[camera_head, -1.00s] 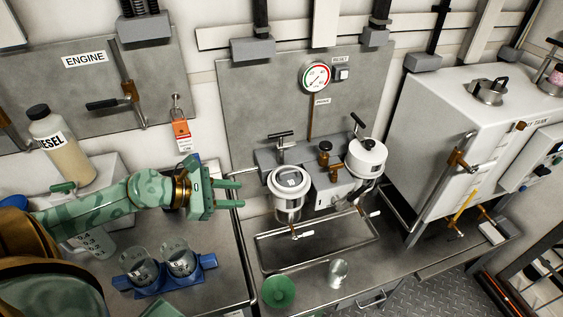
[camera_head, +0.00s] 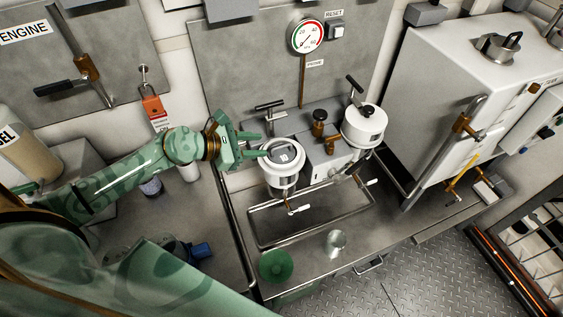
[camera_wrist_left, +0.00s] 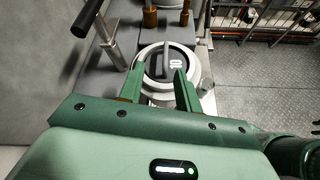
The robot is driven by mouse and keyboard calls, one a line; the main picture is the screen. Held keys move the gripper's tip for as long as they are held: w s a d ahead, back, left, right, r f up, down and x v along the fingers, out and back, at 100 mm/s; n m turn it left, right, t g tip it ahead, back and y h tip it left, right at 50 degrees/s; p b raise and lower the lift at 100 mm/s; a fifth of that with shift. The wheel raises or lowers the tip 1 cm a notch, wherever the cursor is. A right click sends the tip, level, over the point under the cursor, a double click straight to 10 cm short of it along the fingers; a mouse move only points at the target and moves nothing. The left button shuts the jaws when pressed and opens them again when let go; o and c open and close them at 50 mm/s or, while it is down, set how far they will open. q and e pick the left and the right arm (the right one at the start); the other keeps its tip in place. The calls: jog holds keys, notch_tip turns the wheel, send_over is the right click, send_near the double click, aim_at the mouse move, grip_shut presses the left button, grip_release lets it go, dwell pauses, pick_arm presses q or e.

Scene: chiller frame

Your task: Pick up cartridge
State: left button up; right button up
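The cartridge appears to be the dark grey round piece (camera_head: 286,156) with a raised bar and white label, seated in the open top of the left white-rimmed housing (camera_head: 283,178). In the left wrist view the cartridge (camera_wrist_left: 167,62) sits inside the white ring (camera_wrist_left: 194,72). My left gripper (camera_head: 263,145) is open and empty at the left edge of the housing top. In the left wrist view its fingers (camera_wrist_left: 159,70) are spread, reaching over the near side of the ring, with the cartridge's bar between their lines. Contact cannot be told. My right gripper is not in view.
A second housing (camera_head: 364,125) with a black-knobbed lid stands to the right. A T-handle (camera_head: 270,104) rises just behind the left housing. Below is a metal tray (camera_head: 262,235), with a green bowl (camera_head: 276,266) and clear glass (camera_head: 336,243) in front.

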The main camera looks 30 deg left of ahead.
aim_at(278, 147)
pick_arm(q)
jog(key=shift+w+d+f, duration=0.25)
jog(key=shift+w+d, duration=0.15)
jog(key=shift+d, duration=0.1)
jog(key=x, duration=0.4)
jog(key=shift+d+f, duration=0.15)
jog(key=shift+d, duration=0.2)
grip_shut()
